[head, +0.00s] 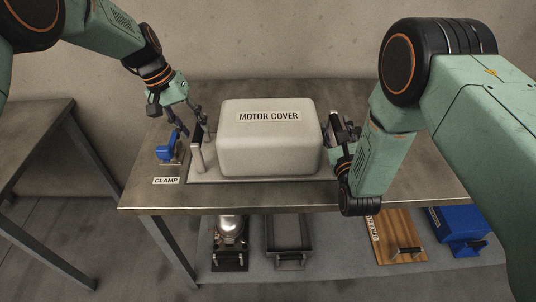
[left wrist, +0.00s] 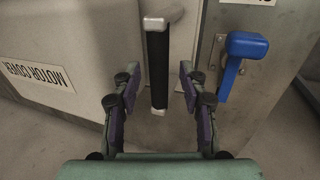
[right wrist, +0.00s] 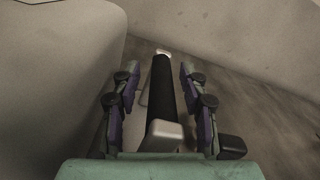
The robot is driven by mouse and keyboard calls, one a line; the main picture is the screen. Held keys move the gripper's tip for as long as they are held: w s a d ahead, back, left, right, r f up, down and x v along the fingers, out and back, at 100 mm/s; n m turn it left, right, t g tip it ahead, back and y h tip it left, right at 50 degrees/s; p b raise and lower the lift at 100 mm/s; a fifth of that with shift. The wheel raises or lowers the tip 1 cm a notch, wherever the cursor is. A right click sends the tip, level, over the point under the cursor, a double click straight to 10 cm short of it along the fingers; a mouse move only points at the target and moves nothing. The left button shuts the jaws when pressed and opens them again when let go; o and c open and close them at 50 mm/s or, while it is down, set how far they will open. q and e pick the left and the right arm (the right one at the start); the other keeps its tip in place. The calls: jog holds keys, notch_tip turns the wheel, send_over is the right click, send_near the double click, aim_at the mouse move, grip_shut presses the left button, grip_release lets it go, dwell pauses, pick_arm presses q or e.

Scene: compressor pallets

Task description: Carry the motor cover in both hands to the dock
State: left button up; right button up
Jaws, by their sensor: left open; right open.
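The motor cover (head: 270,148) is a cream, rounded box, labelled on top, sitting on a flat plate on the workbench. Its label side also shows in the left wrist view (left wrist: 50,45). My left gripper (head: 193,128) is open at the cover's left side. In the left wrist view a black-gripped handle (left wrist: 158,70) stands between its open fingers (left wrist: 157,88), apart from both. My right gripper (head: 338,145) is open at the cover's right side, partly hidden by my arm. In the right wrist view another black handle (right wrist: 162,95) lies between its fingers (right wrist: 158,88). No dock is identifiable.
A blue-handled clamp (head: 168,150) stands left of the cover on the workbench (head: 150,196). The lower shelf holds a metal device (head: 231,235), a dark tray (head: 289,238), a wooden board (head: 396,236) and a blue box (head: 460,232). Another table (head: 30,140) stands at left.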

jog(key=shift+s+r, duration=0.1)
jog(key=shift+s, duration=0.05)
pick_arm(q)
jog(key=v, duration=0.9)
pick_arm(e)
jog(key=s, duration=1.2)
jog(key=shift+a, duration=0.1)
pick_arm(q)
jog(key=shift+s+r, duration=0.1)
jog(key=shift+r, duration=0.1)
pick_arm(e)
jog(key=shift+w+r, duration=0.1)
